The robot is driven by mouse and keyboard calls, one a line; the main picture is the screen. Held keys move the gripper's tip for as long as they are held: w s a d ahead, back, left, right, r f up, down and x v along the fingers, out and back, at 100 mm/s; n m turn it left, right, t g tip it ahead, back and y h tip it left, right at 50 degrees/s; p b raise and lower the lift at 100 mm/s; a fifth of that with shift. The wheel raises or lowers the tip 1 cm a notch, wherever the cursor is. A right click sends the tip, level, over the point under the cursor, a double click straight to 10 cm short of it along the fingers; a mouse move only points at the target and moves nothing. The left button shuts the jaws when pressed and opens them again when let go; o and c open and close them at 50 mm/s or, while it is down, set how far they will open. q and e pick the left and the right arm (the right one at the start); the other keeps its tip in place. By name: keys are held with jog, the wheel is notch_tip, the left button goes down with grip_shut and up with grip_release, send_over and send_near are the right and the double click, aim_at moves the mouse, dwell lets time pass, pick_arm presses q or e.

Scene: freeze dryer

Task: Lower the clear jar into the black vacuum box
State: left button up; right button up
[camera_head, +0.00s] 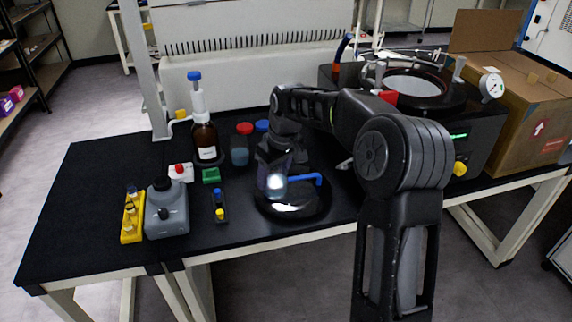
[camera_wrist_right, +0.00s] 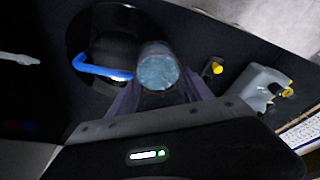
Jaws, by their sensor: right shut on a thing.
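The black vacuum box (camera_head: 481,138) stands at the back right of the table, with a round opening ringed in its top. My right gripper (camera_head: 273,172) is at the middle of the table, to the left of the box and apart from it. It is shut on the clear jar (camera_head: 276,185), which shows as a bright pale shape below the fingers. In the right wrist view the jar (camera_wrist_right: 158,70) shows its round end between the fingers. The fingers hide part of it. My left gripper is out of view.
A black round stand (camera_head: 318,207) with a blue handle (camera_head: 306,180) lies at the gripper; whether the jar touches it I cannot tell. A brown bottle (camera_head: 205,140) and grey jug (camera_head: 166,212) stand left. A cardboard box (camera_head: 535,115) stands right of the vacuum box.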

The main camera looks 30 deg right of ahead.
jog(key=s+a+f+m, duration=0.1)
jog(key=s+a+f, duration=0.1)
jog(key=a, duration=0.7)
jog(key=s+a+f+m, duration=0.1)
jog(key=s+a+f, duration=0.2)
jog(key=a, duration=0.5)
jog(key=shift+s+a, duration=0.15)
jog(key=shift+a, duration=0.25)
